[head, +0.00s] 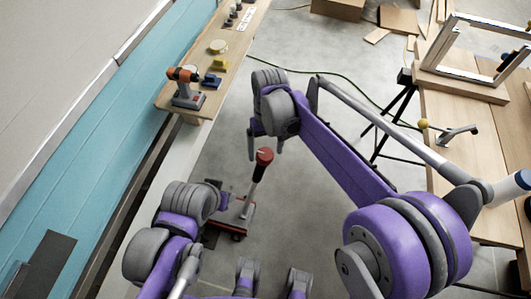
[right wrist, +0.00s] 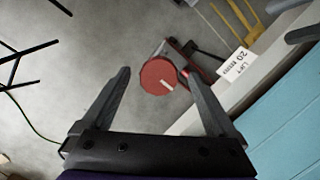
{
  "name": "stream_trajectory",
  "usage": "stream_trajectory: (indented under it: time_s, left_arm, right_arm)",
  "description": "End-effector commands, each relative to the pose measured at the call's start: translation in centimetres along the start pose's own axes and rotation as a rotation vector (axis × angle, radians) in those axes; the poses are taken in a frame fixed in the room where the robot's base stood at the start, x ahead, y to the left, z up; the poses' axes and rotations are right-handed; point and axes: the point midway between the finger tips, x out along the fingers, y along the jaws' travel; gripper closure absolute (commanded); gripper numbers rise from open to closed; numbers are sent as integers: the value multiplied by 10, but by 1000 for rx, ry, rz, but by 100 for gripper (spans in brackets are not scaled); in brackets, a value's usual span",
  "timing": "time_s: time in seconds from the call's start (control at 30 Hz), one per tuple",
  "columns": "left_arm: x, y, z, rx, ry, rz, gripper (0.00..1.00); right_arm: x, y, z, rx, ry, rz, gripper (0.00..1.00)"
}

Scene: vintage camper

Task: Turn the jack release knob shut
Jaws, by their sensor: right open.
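The red round release knob (head: 265,155) sits on top of a grey stem rising from the jack (head: 238,212), a low red and grey body on the floor. In the right wrist view the knob (right wrist: 158,77) shows a white line pointing down and right. My right gripper (head: 266,145) is open and empty, pointing down at the knob. In the right wrist view the knob appears between the fingers (right wrist: 157,72), with a gap on both sides; how far below the tips it lies is unclear. My left gripper (head: 216,186) is low beside the jack, and its fingers are mostly hidden.
A wooden bench (head: 222,45) with an orange drill (head: 185,88) stands at upper left beside the teal wall (head: 85,150). Another wooden table (head: 465,160) is at right, with a black trestle leg (head: 397,115) near it. A green cable (head: 335,80) crosses the floor.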

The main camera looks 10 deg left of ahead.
Motion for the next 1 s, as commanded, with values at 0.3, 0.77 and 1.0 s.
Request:
stream_trajectory:
  time_s: [0.3, 0.77, 1.0]
  left_arm:
    - [-5, 0, -3, 0, 2, 0, 50]
    - [-6, 0, -4, 0, 2, 0, 50]
    - [-6, 0, -4, 0, 3, 0, 50]
  right_arm:
    - [-64, 0, 0, 0, 0, 0, 7]
    - [-84, 0, 0, 0, 0, 0, 7]
    - [-83, 0, 0, 0, 0, 0, 7]
